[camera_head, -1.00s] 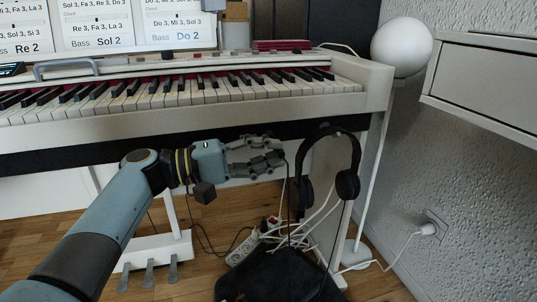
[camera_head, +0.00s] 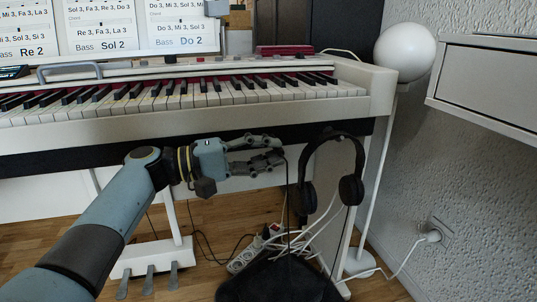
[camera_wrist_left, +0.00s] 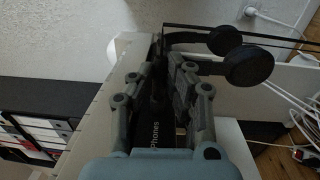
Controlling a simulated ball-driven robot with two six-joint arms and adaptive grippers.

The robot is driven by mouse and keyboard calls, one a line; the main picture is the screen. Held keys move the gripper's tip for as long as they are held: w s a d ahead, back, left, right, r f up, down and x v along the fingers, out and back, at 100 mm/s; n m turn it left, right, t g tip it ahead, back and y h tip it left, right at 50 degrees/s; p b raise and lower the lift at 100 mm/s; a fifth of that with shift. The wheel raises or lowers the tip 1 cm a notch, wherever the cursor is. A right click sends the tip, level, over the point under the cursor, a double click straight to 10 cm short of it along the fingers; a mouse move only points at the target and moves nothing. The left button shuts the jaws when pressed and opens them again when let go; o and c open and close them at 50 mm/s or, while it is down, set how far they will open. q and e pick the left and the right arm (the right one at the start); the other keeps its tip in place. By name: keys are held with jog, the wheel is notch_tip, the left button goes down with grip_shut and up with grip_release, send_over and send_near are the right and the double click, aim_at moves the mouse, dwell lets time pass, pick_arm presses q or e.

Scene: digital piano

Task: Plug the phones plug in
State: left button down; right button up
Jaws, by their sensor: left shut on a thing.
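My left gripper (camera_head: 281,150) is under the front of the white piano (camera_head: 352,104), left of the headphones. Its fingers are shut on the phones plug, which is mostly hidden between them. A thin dark cable (camera_head: 288,190) hangs down from the fingertips. In the left wrist view my left gripper (camera_wrist_left: 160,72) is seen from behind, with a dark strip and the word "Phones" (camera_wrist_left: 155,135) between the fingers. I cannot make out the socket or whether the plug touches it. My right gripper is not in view.
Black headphones (camera_head: 350,187) hang at the piano's right end, close to the fingertips. A power strip (camera_head: 245,254) with white cables and a black bag (camera_head: 280,282) lie below. Pedals (camera_head: 149,278) stand at left. A ball lamp (camera_head: 404,52) and white drawer unit (camera_head: 485,85) are at right.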

pick_arm(q)
jog(key=shift+w+a, duration=0.1)
jog(key=shift+w, duration=0.15)
jog(key=c, duration=1.2)
grip_release()
jog(key=shift+a, duration=0.1)
jog(key=shift+v, duration=2.4)
